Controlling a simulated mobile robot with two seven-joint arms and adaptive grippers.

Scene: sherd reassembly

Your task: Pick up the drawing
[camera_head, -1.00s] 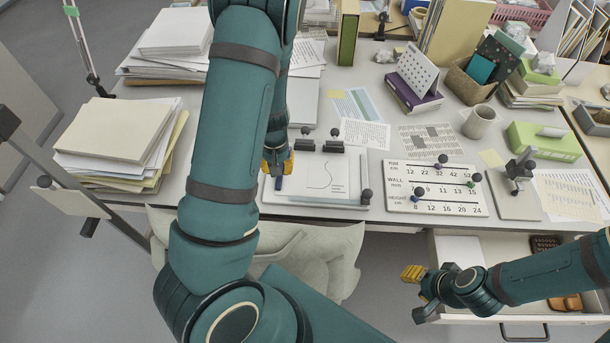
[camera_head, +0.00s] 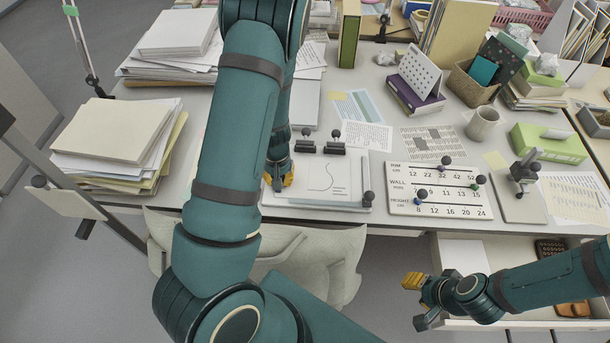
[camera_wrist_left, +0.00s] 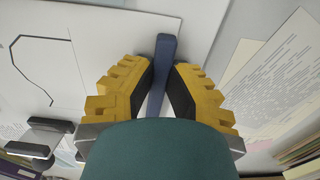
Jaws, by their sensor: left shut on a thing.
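The drawing (camera_head: 340,178), a white sheet with a curved dark line, lies flat on a white board (camera_head: 310,206) at the desk's front edge. It also shows at the left of the left wrist view (camera_wrist_left: 45,62). My left gripper (camera_head: 279,182) is low at the board's left side. In the left wrist view its yellow fingers with black pads (camera_wrist_left: 162,88) are shut on a blue bar (camera_wrist_left: 164,55) beside the drawing. My right gripper (camera_head: 416,300) is open and empty, in front of the desk near the drawer.
Black clips (camera_head: 334,147) stand behind the drawing, a black-knobbed piece (camera_head: 368,196) at its right. A marked scale board (camera_head: 437,207) lies to the right. Paper stacks (camera_head: 115,140) stand at left. An open drawer (camera_head: 460,255) and a pale chair (camera_head: 320,262) are below the desk.

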